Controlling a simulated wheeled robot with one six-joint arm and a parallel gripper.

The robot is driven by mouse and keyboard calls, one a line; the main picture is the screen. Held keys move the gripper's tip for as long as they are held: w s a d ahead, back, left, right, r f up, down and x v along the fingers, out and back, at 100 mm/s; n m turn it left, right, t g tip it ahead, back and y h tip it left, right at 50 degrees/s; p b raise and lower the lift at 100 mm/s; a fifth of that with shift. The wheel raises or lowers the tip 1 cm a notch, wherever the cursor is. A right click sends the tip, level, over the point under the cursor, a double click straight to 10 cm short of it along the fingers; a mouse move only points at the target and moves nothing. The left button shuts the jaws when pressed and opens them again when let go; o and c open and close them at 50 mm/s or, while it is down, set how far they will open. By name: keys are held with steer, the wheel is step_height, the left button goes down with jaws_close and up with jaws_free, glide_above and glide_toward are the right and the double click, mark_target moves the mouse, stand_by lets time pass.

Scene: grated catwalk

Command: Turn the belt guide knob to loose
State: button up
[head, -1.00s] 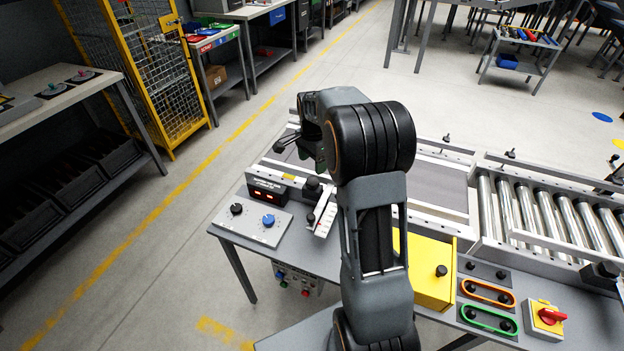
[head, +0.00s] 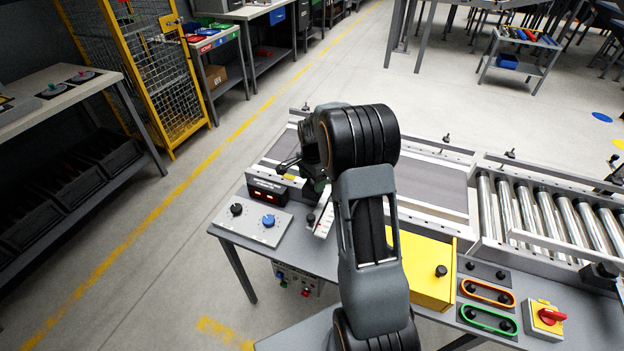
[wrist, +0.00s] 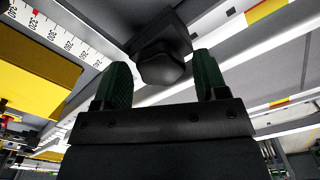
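A black belt guide knob (wrist: 163,58) shows in the wrist view just ahead of my gripper (wrist: 162,80), roughly between the two green fingertips. The fingers are apart and neither visibly touches the knob. In the head view my gripper (head: 318,183) hangs over the near end of the conveyor, and it and the arm hide the knob. A white scale with numbers and red marks (wrist: 68,38) runs beside the knob in the wrist view; part of it shows in the head view (head: 325,222). The knob's setting cannot be read.
A plate with a black dial and a blue knob (head: 268,221) lies left of the scale, in front of a red-digit display (head: 267,191). A yellow box (head: 425,270) stands right of my arm. Rollers (head: 530,215) and a red rotary switch (head: 548,315) are farther right.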

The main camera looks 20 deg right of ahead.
steer(key=c, duration=0.8)
steer(key=shift+n, duration=0.3)
steer(key=n, duration=0.3)
steer(key=shift+n, duration=0.4)
steer(key=n, duration=0.4)
steer(key=shift+n, duration=0.3)
steer(key=n, duration=0.4)
steer(key=shift+b, duration=0.35)
steer(key=shift+n, duration=2.2)
